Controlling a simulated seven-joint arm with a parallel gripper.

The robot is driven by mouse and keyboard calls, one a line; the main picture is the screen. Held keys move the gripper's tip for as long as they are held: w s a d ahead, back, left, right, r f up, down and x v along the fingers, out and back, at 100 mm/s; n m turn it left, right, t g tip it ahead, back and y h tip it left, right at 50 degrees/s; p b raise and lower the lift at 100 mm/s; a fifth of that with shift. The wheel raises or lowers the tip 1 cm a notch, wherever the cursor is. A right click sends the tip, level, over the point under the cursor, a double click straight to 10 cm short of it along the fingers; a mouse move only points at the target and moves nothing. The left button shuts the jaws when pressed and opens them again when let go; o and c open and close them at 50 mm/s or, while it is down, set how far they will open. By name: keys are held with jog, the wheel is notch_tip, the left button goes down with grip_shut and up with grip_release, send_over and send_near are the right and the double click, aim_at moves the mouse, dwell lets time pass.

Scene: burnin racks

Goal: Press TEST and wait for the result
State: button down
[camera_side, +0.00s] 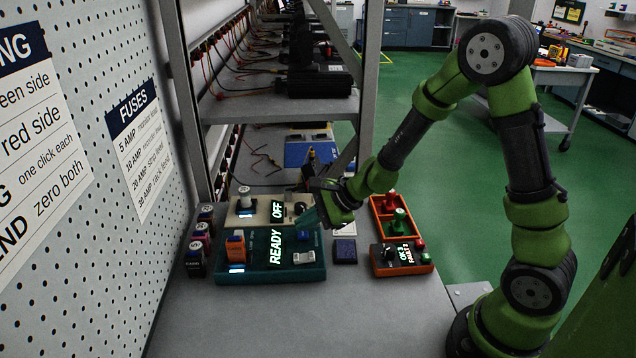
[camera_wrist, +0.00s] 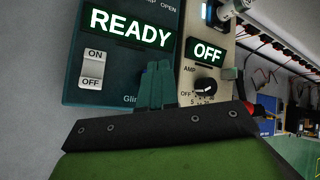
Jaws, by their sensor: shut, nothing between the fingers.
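The teal tester (camera_side: 284,276) stands on the bench in the side view, its display (camera_side: 276,246) reading READY. The display also shows in the wrist view (camera_wrist: 131,28). A blue button (camera_side: 303,235) is on the tester's far right part; no TEST label is readable. A white ON/OFF rocker (camera_side: 303,257) is nearer the front. My gripper (camera_side: 320,213) is shut and empty, just above and right of the blue button.
A beige unit (camera_side: 243,217) behind the tester shows OFF and has a black knob (camera_side: 300,208). Several fuse blocks (camera_side: 196,262) stand at left. An orange counter box (camera_side: 373,262) reads OK 3, FAULT 2. An orange tray (camera_side: 377,222) is behind it. A rack post rises behind. The front bench is clear.

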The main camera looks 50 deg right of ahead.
aim_at(307, 235)
jog(key=shift+f, duration=0.25)
jog(key=shift+f, duration=0.45)
dwell(0.8)
jog(key=shift+r, duration=0.9)
jog(key=shift+r, duration=0.1)
jog(key=shift+r, duration=2.4)
